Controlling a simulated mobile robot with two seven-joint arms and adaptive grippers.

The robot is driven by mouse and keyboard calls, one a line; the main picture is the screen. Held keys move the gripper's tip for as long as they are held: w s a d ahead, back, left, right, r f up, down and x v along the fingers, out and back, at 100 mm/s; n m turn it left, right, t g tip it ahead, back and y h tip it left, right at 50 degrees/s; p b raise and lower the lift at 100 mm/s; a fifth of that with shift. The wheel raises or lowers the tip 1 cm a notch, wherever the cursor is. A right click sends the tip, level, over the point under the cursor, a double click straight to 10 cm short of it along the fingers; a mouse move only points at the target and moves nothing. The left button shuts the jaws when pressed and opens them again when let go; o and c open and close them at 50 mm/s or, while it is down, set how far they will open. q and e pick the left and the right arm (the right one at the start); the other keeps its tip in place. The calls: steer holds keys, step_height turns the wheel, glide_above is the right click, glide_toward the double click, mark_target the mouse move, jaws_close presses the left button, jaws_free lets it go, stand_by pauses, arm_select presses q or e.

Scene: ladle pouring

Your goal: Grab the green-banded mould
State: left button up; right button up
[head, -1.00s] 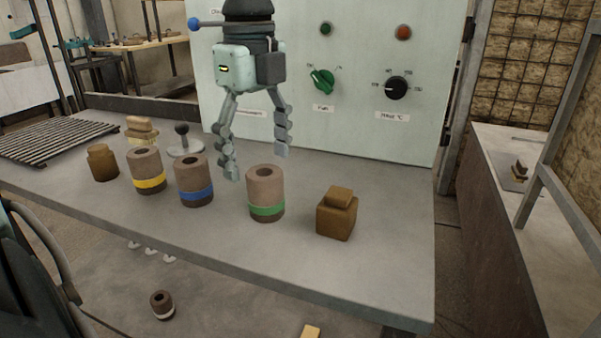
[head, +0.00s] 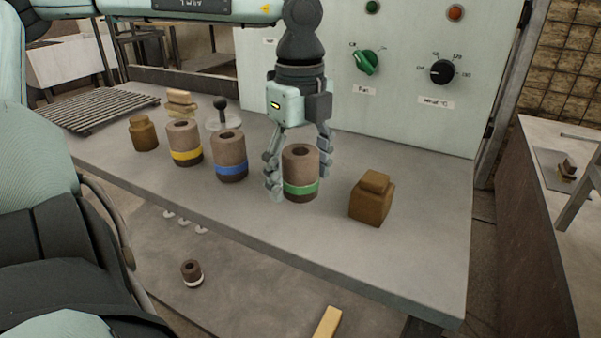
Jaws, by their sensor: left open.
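The green-banded mould (head: 301,172) is a brown cylinder with a hole in its top and a green band low down. It stands upright on the grey bench (head: 420,240). My left gripper (head: 297,184) points down and is open. Its fingers are on either side of the mould, one at its left front and one at its right. I cannot tell whether they touch it. My right gripper is not in view.
The blue-banded mould (head: 230,155) and yellow-banded mould (head: 185,143) stand left of the gripper. A brown block (head: 372,198) stands to the right. Behind are a lever (head: 221,110) and a control panel (head: 400,100). The bench's front right is clear.

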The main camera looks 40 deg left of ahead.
arm_select(q)
steer(key=c, duration=1.4)
steer(key=shift+c, duration=0.2)
steer(key=shift+r, duration=0.1)
